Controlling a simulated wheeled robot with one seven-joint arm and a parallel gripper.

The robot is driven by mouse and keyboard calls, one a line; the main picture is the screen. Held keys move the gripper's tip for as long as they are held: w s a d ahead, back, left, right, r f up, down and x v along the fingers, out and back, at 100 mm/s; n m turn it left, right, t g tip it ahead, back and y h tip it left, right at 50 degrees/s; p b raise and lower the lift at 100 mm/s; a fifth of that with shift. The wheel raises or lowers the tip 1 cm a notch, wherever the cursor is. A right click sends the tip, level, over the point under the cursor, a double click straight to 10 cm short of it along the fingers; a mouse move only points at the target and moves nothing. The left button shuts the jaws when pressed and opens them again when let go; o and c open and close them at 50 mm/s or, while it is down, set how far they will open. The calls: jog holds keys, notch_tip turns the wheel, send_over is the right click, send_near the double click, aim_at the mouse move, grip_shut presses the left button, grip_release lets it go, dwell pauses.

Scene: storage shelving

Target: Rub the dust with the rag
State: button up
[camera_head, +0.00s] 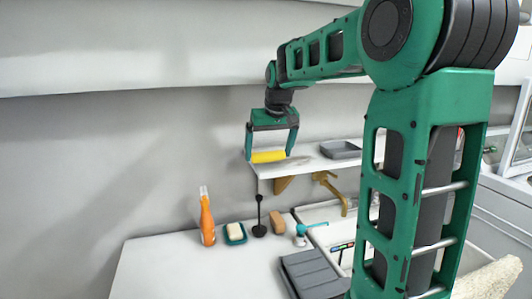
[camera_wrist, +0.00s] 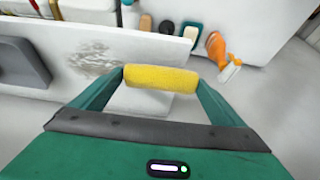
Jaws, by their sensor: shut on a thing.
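The rag is a yellow roll-like piece (camera_wrist: 160,78) held crosswise between the two fingertips of my gripper (camera_head: 269,157). In the head view the rag (camera_head: 267,157) appears at the left end of the white wall shelf (camera_head: 290,169). In the wrist view it overlaps the shelf's near end. The dust (camera_wrist: 93,60) is a grey-brown smudge on the shelf top, left of the rag in the wrist view and apart from it. In the head view the dust is barely visible. I cannot tell how far the rag is above the shelf.
A grey tray (camera_head: 341,149) lies on the shelf, beyond the dust. Below is a white counter (camera_head: 160,268) with an orange bottle (camera_head: 207,220), a soap dish (camera_head: 235,233), a black-handled tool (camera_head: 259,218) and a brown brush (camera_head: 277,222). Gold brackets (camera_head: 330,188) hold the shelf.

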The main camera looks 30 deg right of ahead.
aim_at(280, 152)
jog(key=shift+f, duration=0.9)
jog(key=shift+d, duration=0.1)
